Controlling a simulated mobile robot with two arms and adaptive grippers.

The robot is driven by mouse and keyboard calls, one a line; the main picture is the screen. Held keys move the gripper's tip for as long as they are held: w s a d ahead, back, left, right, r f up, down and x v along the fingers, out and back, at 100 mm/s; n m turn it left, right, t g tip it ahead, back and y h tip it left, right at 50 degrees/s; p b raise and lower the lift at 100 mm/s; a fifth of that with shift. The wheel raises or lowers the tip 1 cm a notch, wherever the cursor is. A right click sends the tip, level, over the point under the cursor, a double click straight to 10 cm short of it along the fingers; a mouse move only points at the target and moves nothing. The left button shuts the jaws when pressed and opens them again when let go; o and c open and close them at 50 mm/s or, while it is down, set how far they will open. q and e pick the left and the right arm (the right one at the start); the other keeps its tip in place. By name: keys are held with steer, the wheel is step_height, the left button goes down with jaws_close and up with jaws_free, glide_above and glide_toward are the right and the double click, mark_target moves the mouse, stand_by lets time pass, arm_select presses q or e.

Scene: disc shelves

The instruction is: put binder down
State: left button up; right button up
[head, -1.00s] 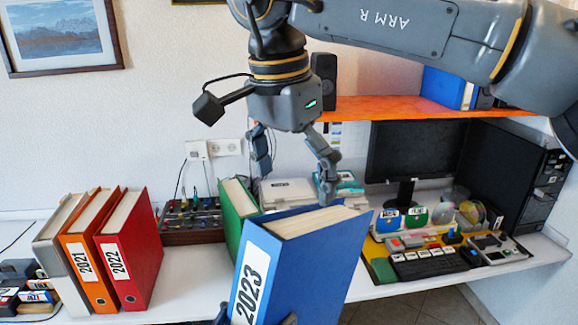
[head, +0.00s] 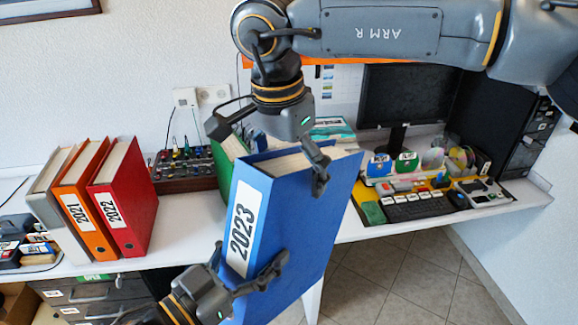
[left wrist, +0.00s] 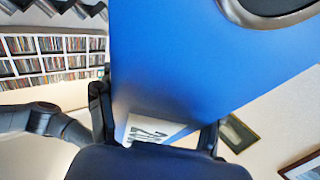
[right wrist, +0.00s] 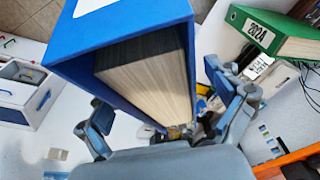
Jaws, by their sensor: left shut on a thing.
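The blue binder (head: 300,210) labelled 2023 is held upright and slightly tilted in front of the desk. My left gripper (head: 245,272) is shut on its lower spine part; the blue cover (left wrist: 200,70) fills much of the left wrist view. My right gripper (head: 290,150) is at the binder's top, one finger in front of the cover. In the right wrist view its fingers (right wrist: 168,118) are spread on either side of the binder (right wrist: 110,45), with gaps visible. Whether either finger touches it is unclear.
Red 2022 (head: 125,200), orange 2021 (head: 85,205) and grey (head: 45,190) binders stand on the white desk (head: 185,235). A green binder (head: 228,160) is partly hidden behind the blue one. A keyboard (head: 415,207) and monitor (head: 405,105) are to the right. Drawers (head: 95,295) stand below.

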arm_select(q)
steer(key=shift+r, duration=0.25)
arm_select(e)
steer(key=c, duration=1.8)
arm_select(q)
steer(key=o, duration=1.7)
arm_select(e)
steer(key=shift+o, duration=0.2)
steer(key=shift+a+r, duration=0.1)
arm_select(q)
steer(key=shift+o, duration=1)
steer(key=shift+f, duration=0.1)
